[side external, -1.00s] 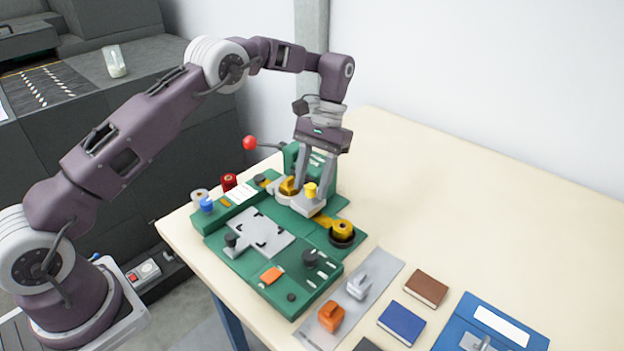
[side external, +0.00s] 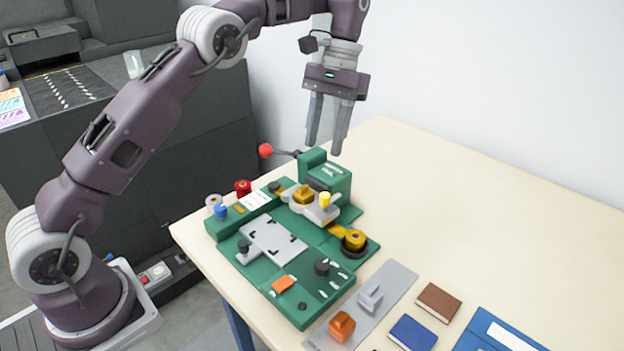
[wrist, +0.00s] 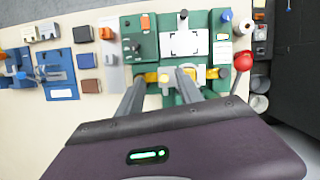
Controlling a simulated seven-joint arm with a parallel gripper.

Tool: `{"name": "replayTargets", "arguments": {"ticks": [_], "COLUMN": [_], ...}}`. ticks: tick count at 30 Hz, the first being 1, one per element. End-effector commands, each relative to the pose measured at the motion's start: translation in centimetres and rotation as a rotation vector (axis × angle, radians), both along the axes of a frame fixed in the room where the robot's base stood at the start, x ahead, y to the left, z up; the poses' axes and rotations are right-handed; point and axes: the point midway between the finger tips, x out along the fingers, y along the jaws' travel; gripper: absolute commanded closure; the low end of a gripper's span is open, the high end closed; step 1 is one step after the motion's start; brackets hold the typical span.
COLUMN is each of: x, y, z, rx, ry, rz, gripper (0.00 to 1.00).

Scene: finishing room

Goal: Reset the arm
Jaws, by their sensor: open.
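My gripper (side external: 325,148) is open and empty, raised in the air above the green machine (side external: 326,176) at the back of the green base (side external: 318,302). It points straight down, clear of everything below. In the wrist view, the two fingers of my gripper (wrist: 158,80) show over the same machine, with a yellow knob (wrist: 165,77) in the gap between them, lower down. My arm is bent up and reaches over the table from the left.
A lever with a red ball (side external: 266,150) sticks out left of the machine. Orange and grey parts lie on a grey strip (side external: 398,287). Brown (side external: 439,302) and blue (side external: 413,333) blocks lie to its right. The table's back right (side external: 500,210) is bare.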

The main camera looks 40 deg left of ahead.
Motion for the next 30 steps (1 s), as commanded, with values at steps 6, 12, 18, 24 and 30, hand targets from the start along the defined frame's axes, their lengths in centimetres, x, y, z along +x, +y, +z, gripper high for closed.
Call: {"name": "replayTargets", "arguments": {"ticks": [6, 12, 18, 24, 30], "x": [-8.5, -20.3, -28.5, -30.5, -30.5], "y": [0.0, -0.2, -0.3, -0.2, -0.2], "z": [10.0, 11.3, 7.0, 4.9, 4.9], "rx": [-0.004, 0.02, 0.057, 0.072, 0.071], "ry": [-0.288, -0.556, -0.753, -0.812, -0.81], "rz": [-0.014, -0.066, -0.118, -0.135, -0.135], "gripper": [0.57, 0.57, 0.57, 0.57, 0.57]}}
